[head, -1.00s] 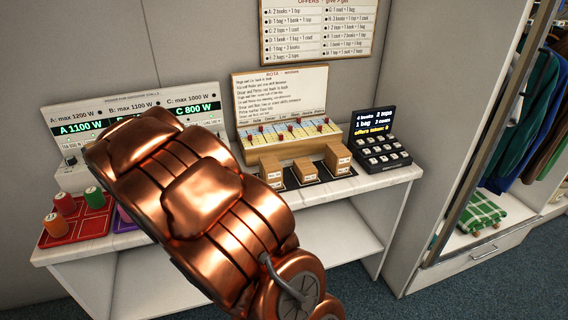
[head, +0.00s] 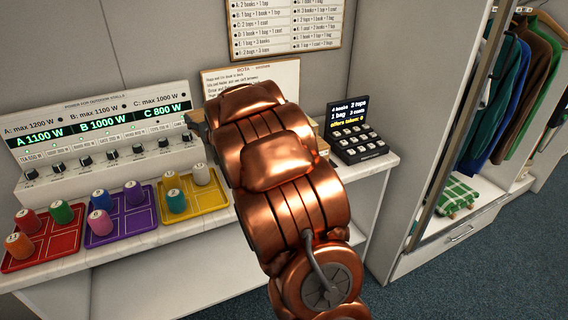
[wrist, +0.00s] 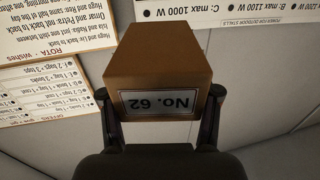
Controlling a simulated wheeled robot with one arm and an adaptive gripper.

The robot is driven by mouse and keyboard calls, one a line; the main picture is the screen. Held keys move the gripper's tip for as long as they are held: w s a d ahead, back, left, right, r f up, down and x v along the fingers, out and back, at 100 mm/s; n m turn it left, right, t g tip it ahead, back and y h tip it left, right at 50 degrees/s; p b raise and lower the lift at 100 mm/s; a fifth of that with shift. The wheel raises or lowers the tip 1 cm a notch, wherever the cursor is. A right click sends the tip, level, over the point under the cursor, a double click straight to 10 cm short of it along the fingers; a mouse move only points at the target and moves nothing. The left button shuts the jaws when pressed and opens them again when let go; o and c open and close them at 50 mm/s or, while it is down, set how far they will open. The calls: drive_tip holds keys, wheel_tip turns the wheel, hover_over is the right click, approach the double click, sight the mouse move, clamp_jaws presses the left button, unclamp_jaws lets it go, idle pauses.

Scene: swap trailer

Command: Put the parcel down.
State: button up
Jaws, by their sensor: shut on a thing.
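The parcel (wrist: 158,58) is a small brown box with a white label reading No. 62, which appears upside down in the wrist view. My gripper (wrist: 160,112) is shut on it, one finger on each side. Behind the parcel are the wall boards, and no surface touches it in that view.
A white counter (head: 225,212) runs along the wall. It carries red (head: 42,240), purple (head: 120,222) and yellow (head: 193,198) trays with coloured pegs, a power panel (head: 105,140) and a black keypad (head: 358,135). My arm hides the counter's middle. A clothes cabinet (head: 455,228) stands at the right.

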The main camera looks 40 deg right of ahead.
drive_tip(key=s+d+f+m+h+b, duration=0.1)
drive_tip(key=s+d+f, duration=0.1)
drive_tip(key=s+d, duration=0.55)
drive_tip(key=s+d+f+h+b, duration=0.15)
drive_tip(key=s+d, duration=0.25)
drive_tip(key=d, duration=0.7)
drive_tip(key=s+d+f+m+b, duration=0.1)
drive_tip(key=s+d+f, duration=0.1)
drive_tip(key=s+d, duration=0.45)
drive_tip(key=s+d+f, duration=0.3)
drive_tip(key=s, duration=0.7)
drive_tip(key=shift+g+h, duration=0.35)
drive_tip(key=shift+g, duration=0.05)
drive_tip(key=shift+w+a+f+p, duration=0.45)
drive_tip(key=shift+w+a+f, duration=0.5)
drive_tip(key=shift+w, duration=1.5)
drive_tip(key=shift+w+a+f+p, duration=0.55)
drive_tip(key=shift+w+a, duration=0.55)
drive_tip(key=shift+w, duration=1.3)
drive_tip(key=shift+w+a+f+p, duration=0.3)
drive_tip(key=shift+w+a+f, duration=0.7)
drive_tip(key=shift+w, duration=1.45)
drive_tip(key=shift+r, duration=0.1)
drive_tip(key=shift+a+f+b, duration=0.1)
drive_tip(key=shift+f+b, duration=0.35)
drive_tip(key=shift+f, duration=0.15)
